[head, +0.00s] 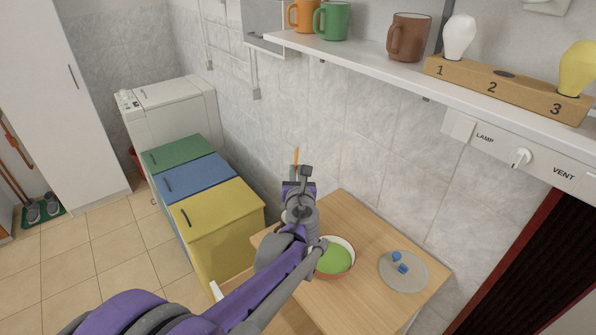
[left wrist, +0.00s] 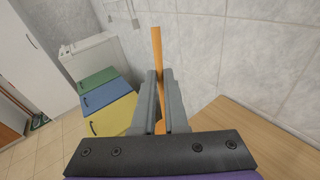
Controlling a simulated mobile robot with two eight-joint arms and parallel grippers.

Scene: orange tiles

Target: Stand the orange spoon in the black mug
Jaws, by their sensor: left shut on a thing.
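My left gripper (head: 297,170) is raised above the back left part of the wooden table in the head view. It is shut on the orange spoon (head: 296,154), whose thin orange length sticks up past the fingers. In the left wrist view, the spoon (left wrist: 156,48) stands nearly upright between the grey fingers (left wrist: 160,78). Its lower part shows between the fingers, and its lowest end is hidden. I see no black mug in either view. My right gripper is out of view.
On the wooden table (head: 342,212) are a bowl with green contents (head: 335,259) and a grey plate (head: 418,276) with small blue pieces. Orange (head: 302,17), green (head: 333,21) and brown (head: 408,38) mugs stand on the wall shelf. Green, blue and yellow (head: 222,212) cabinets stand left of the table.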

